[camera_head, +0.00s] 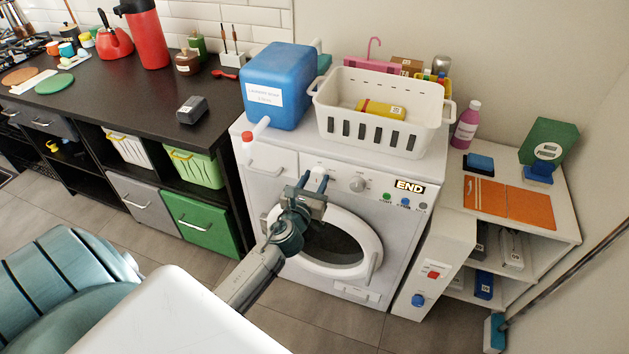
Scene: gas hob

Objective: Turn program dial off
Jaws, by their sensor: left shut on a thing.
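A white washing machine (262,185) stands in the middle of the view, with a round door (340,245) on its front. Its control panel has a round dial (357,184) in the middle, small coloured buttons (404,202) and a display (409,187) reading END. My left gripper (314,183) is at the panel, left of the round dial and apart from it. It is shut on a pale knob (317,175), mostly hidden between the fingers. I cannot read any label on it or tell its setting. My right gripper is not in view.
A blue detergent container (280,85) and a white basket (380,97) stand on the machine. The container's red-tipped spout (247,137) overhangs the front edge. A dark counter (130,95) is at left, and a low white shelf unit (560,215) at right.

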